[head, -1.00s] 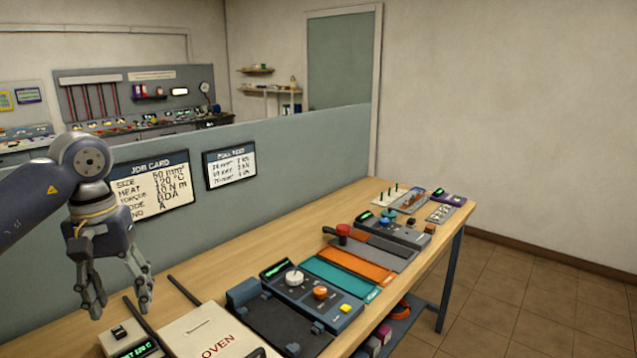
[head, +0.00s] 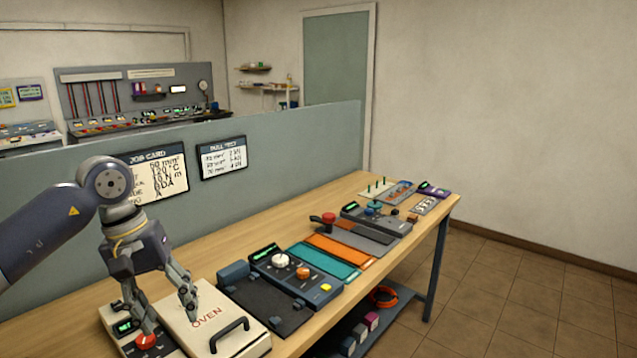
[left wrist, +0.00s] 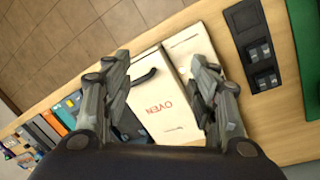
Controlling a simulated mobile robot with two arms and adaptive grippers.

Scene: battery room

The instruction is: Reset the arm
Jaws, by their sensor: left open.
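My left arm comes in from the left in the head view. Its gripper (head: 167,325) is open and empty, with its fingers spread and pointing down above the near left end of the bench, over the oven and the small red-knobbed unit beside it. In the left wrist view the open gripper (left wrist: 165,95) shows its two fingers apart, with the white oven (left wrist: 172,110) between and beyond them. The oven (head: 212,325) has a dark handle and the word OVEN on its lid. My right gripper is not in either view.
The wooden bench (head: 200,258) carries a dark control unit (head: 297,270), a teal mat (head: 325,261), an orange mat (head: 340,249) and several small devices at its far end. A grey-green partition (head: 290,135) with a job card (head: 158,175) stands behind. Open floor (head: 500,290) lies to the right.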

